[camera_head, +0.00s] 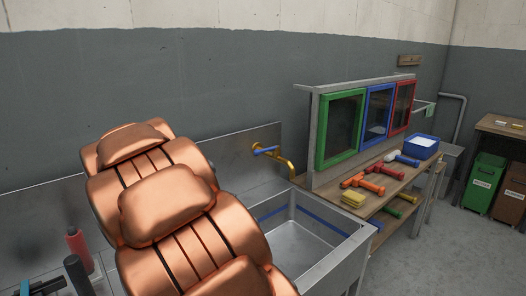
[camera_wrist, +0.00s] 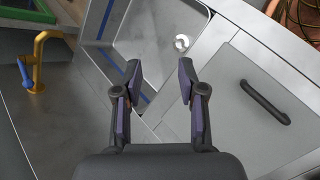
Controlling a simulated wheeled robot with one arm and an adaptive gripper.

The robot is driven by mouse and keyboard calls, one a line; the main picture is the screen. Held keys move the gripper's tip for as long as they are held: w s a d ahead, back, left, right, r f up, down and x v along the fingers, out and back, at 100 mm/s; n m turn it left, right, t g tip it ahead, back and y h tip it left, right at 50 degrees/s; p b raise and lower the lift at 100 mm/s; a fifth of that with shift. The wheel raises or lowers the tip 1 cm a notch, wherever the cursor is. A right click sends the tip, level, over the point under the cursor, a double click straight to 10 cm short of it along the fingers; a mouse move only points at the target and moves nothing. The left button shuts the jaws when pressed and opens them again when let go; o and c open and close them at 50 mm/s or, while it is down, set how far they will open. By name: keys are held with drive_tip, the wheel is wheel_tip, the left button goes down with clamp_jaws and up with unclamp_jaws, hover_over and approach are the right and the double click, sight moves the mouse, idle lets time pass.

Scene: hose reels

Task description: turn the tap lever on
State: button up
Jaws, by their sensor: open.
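The brass tap (camera_head: 287,163) stands at the back of the steel sink, with its spout bent over the basin. Its blue lever (camera_head: 265,151) sticks out to one side near the wall. In the wrist view the tap (camera_wrist: 38,62) is at the upper left, and the blue lever (camera_wrist: 24,73) hangs beside it. My gripper (camera_wrist: 160,77) is open and empty, over the sink's edge and well to the right of the tap. In the head view my copper-coloured arm hides the gripper.
The sink basin (camera_head: 310,237) has a blue line inside; its drain (camera_wrist: 182,43) shows in the wrist view. A panel with a black handle (camera_wrist: 265,102) is at right.

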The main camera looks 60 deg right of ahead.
drive_tip(key=w+d+r+n+g+h, duration=0.1)
drive_tip(key=w+d+r+n+h, duration=0.15)
drive_tip(key=w+d, duration=0.55)
drive_tip(key=w+d+r+n+g+h, duration=0.1)
drive_tip(key=w+d+r+n+h, duration=0.15)
drive_tip(key=d, duration=0.85)
drive_tip(key=n+h+p, duration=0.1)
drive_tip(key=n+h, duration=0.3)
drive_tip(key=h, duration=0.1)
approach(264, 150)
drive_tip(key=d, duration=0.2)
drive_tip(key=shift+n+t, duration=0.3)
drive_tip(key=shift+p+x, duration=1.45)
drive_tip(key=shift+x, duration=2.75)
drive_tip(key=shift+s+f, duration=0.1)
drive_tip(key=shift+a, duration=0.1)
clamp_jaws()
